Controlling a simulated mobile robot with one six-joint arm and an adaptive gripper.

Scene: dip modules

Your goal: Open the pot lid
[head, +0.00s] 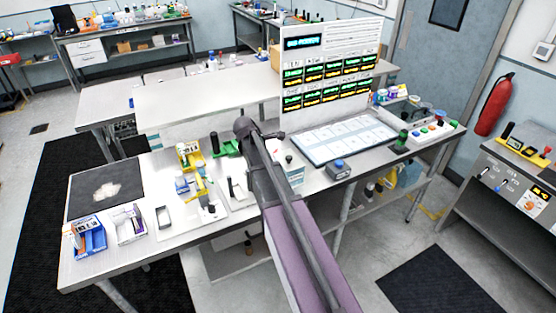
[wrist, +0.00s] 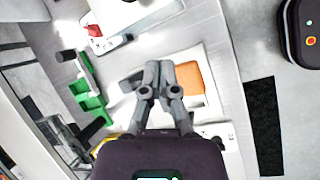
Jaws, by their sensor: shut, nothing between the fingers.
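I cannot pick out a pot or its lid with certainty in either view. In the wrist view my gripper (wrist: 159,68) has its two grey fingers drawn together, with nothing seen between them. It hangs over a pale tray (wrist: 212,52) on the bench. An orange block (wrist: 190,77) shows just right of the fingers; I cannot tell its height or whether they touch it. In the head view my arm reaches over the middle of the bench and hides part of it. My fingers are not clearly visible there.
A green holder (wrist: 90,95) lies left of my gripper in the wrist view. In the head view, a yellow holder (head: 190,155), a blue box (head: 90,237) and a white box (head: 128,224) stand left. A display panel (head: 322,62) rises at the back. A dark mat (head: 104,188) is mostly clear.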

